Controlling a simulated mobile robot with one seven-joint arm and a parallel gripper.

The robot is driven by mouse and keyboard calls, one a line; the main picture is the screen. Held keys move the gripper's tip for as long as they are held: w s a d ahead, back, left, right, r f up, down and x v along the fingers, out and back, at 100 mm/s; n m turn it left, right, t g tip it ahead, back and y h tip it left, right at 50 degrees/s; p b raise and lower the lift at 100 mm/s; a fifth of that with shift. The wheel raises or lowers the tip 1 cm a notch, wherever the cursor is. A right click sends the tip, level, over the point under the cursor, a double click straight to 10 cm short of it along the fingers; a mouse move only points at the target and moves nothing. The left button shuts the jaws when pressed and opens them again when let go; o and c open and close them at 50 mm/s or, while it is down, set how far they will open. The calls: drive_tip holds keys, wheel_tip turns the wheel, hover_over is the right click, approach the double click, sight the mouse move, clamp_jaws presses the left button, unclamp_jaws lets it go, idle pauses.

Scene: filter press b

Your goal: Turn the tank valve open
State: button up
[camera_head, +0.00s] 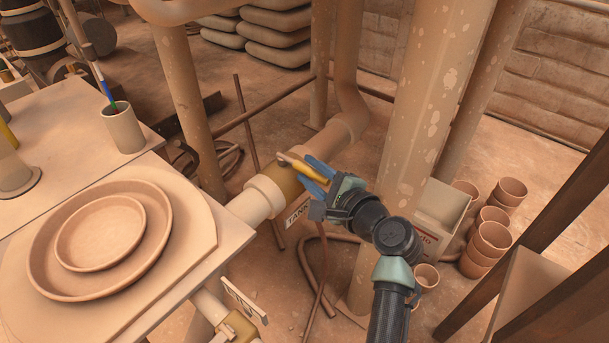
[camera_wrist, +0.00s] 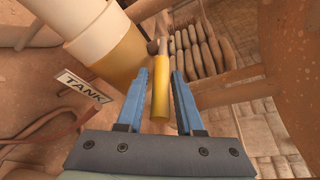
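The tank valve's brass-coloured body (camera_head: 284,181) sits in the pale pipe at the centre of the head view, and it also shows in the wrist view (camera_wrist: 117,58). Its yellow handle (camera_wrist: 160,92) lies between my two blue fingers in the wrist view, with a visible gap on each side. The handle also shows in the head view (camera_head: 304,169), slanting down to the right from the valve. My gripper (camera_head: 318,173) is open around the handle. A white TANK label (camera_wrist: 83,86) hangs beside the valve. The head view partly hides this label behind my gripper.
A table with stacked round clay dishes (camera_head: 100,235) stands at the left. A second valve (camera_head: 238,327) with a tag is below the table's edge. A thick column (camera_head: 440,90) rises right of the handle. Several clay pots (camera_head: 490,235) stand on the floor at the right.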

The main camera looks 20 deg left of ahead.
drive_tip(key=shift+b+x, duration=0.4)
drive_tip(key=shift+x, duration=0.9)
clamp_jaws()
idle(0.5)
